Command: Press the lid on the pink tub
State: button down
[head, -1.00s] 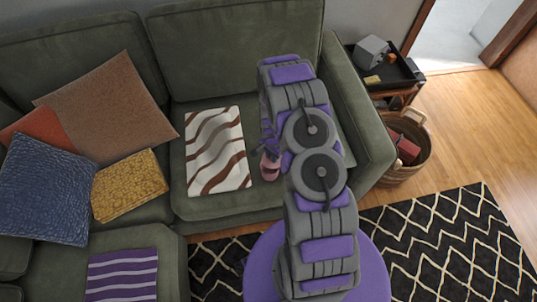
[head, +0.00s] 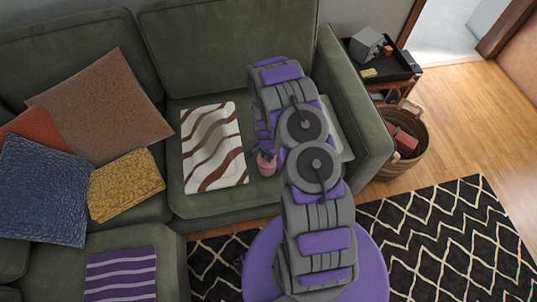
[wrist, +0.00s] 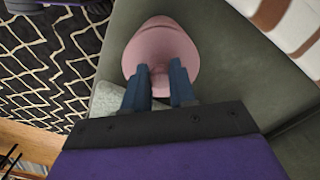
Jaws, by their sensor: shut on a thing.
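The pink tub (head: 267,164) stands on the green sofa seat, just right of the striped cloth. In the wrist view a wide round pink lid (wrist: 160,48) lies past my fingertips, and its small knob sits between them. My gripper (wrist: 157,72) is shut on that knob. In the head view my gripper (head: 264,147) is small and dark at the tub's upper side. A rounded pink part shows beyond the lid in the wrist view. I cannot tell whether the lid is fully seated on the tub, since the rim is hidden.
The brown-and-white striped cloth (head: 213,148) lies flat beside the tub. A pale cushion (head: 333,130) lies right of my arm, near the sofa's armrest (head: 355,110). A basket (head: 403,140) and a side table with a black tray (head: 390,62) stand farther right.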

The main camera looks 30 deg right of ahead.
jog(key=shift+a+r, duration=0.2)
jog(key=shift+a, duration=0.65)
jog(key=shift+d+f, duration=0.2)
jog(key=shift+d, duration=0.6)
jog(key=shift+d, duration=0.25)
jog(key=shift+a, duration=0.5)
dwell(0.7)
jog(key=shift+d+f+b, duration=0.1)
jog(key=shift+f+b, duration=0.25)
jog(key=shift+f, duration=0.1)
dwell(1.0)
jog(key=shift+c, duration=1.8)
grip_release()
jog(key=shift+r, duration=0.1)
jog(key=shift+r+p, duration=1.2)
jog(key=shift+r, duration=2.25)
